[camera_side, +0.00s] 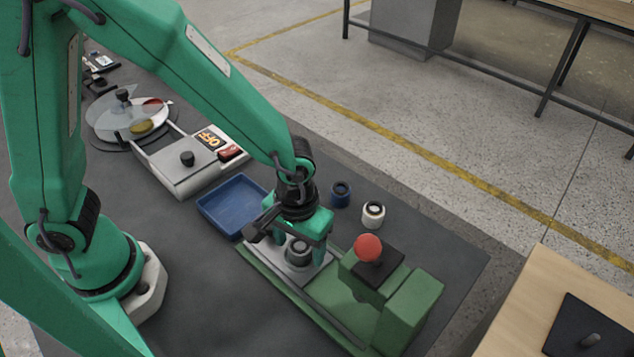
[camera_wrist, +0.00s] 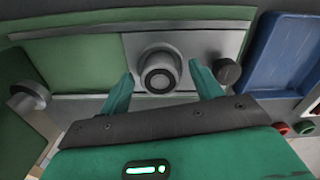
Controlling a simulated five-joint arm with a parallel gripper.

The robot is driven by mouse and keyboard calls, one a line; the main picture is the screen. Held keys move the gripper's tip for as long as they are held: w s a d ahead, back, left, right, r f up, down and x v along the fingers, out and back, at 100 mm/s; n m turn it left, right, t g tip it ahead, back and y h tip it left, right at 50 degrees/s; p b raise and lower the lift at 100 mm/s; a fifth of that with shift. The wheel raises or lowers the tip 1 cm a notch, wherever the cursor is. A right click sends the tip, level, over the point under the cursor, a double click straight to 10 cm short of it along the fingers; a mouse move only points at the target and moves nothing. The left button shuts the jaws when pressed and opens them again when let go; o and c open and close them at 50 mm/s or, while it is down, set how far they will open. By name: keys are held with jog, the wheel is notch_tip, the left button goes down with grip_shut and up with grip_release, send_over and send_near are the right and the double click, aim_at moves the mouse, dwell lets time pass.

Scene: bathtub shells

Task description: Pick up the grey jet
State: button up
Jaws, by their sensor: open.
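The grey jet (camera_side: 298,251) is a short round piece with a dark ring in its top. It stands upright on the light metal plate (camera_side: 318,268) of the green fixture (camera_side: 330,300). In the wrist view the grey jet (camera_wrist: 158,76) sits between the two green fingers. My gripper (camera_side: 297,243) is right over it, fingers pointing down and open. In the wrist view my gripper (camera_wrist: 160,73) has a finger on each side of the jet, with gaps visible. How far down the fingers reach beside it is hard to tell.
A blue tray (camera_side: 232,222) lies beside the fixture. A blue jet (camera_side: 340,190) and a white jet (camera_side: 373,210) stand behind. A red ball knob (camera_side: 368,247) rises on the fixture's right. A black knob (camera_wrist: 227,71) is close to the right finger.

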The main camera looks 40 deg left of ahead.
aim_at(299, 249)
jog(key=c, duration=1.1)
jog(key=shift+c, duration=0.2)
jog(key=shift+r, duration=0.1)
jog(key=shift+r, duration=0.7)
jog(key=r, duration=0.3)
jog(key=shift+s+d, duration=0.2)
jog(key=shift+s, duration=0.05)
jog(key=s+d+r, duration=0.4)
jog(key=s+r, duration=0.2)
jog(key=s, duration=0.4)
jog(key=shift+d+r, duration=0.15)
jog(key=shift+r, duration=0.05)
